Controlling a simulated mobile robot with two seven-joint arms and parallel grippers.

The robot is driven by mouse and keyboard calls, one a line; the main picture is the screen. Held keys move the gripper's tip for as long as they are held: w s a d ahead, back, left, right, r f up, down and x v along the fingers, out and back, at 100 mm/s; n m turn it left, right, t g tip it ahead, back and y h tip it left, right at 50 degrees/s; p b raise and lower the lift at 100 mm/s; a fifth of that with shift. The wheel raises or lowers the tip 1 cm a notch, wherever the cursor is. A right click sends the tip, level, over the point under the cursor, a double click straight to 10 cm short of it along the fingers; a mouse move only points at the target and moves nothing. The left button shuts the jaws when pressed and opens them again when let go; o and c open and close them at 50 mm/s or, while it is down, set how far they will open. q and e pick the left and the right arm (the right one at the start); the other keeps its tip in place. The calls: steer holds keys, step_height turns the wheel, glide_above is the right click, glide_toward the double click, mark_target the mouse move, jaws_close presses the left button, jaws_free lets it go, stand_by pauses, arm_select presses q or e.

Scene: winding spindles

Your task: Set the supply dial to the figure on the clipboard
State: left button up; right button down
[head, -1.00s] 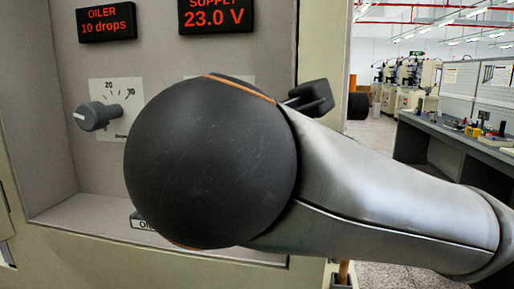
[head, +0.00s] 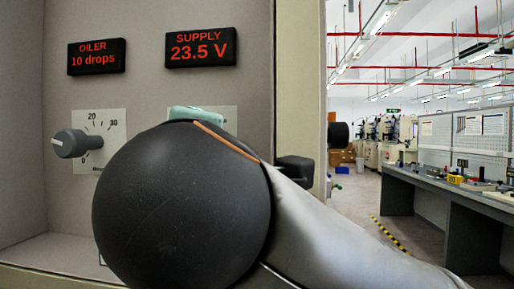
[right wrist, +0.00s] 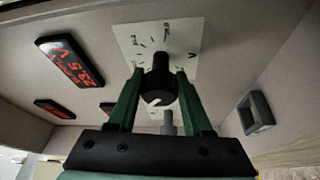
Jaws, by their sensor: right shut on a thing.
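The supply display (head: 201,47) reads 23.5 V in red on the panel; it also shows in the right wrist view (right wrist: 70,60). The supply dial (right wrist: 157,82) is a dark knob with a pale pointer mark, in front of a white scale plate (right wrist: 185,42). My right gripper (right wrist: 158,76) is shut on this dial, its green fingers on either side. In the head view my dark round arm joint hides the dial and most of its plate (head: 229,118). No clipboard can be made out. My left gripper is not in view.
Left of my right arm are the oiler display (head: 96,57), reading 10 drops, and the oiler dial (head: 70,143). A grey bracket-like part (right wrist: 255,112) stands out from the panel in the right wrist view. A long workbench (head: 450,195) stands farther right, beyond open floor.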

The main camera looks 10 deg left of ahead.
steer(key=shift+c, duration=1.7)
jaws_free()
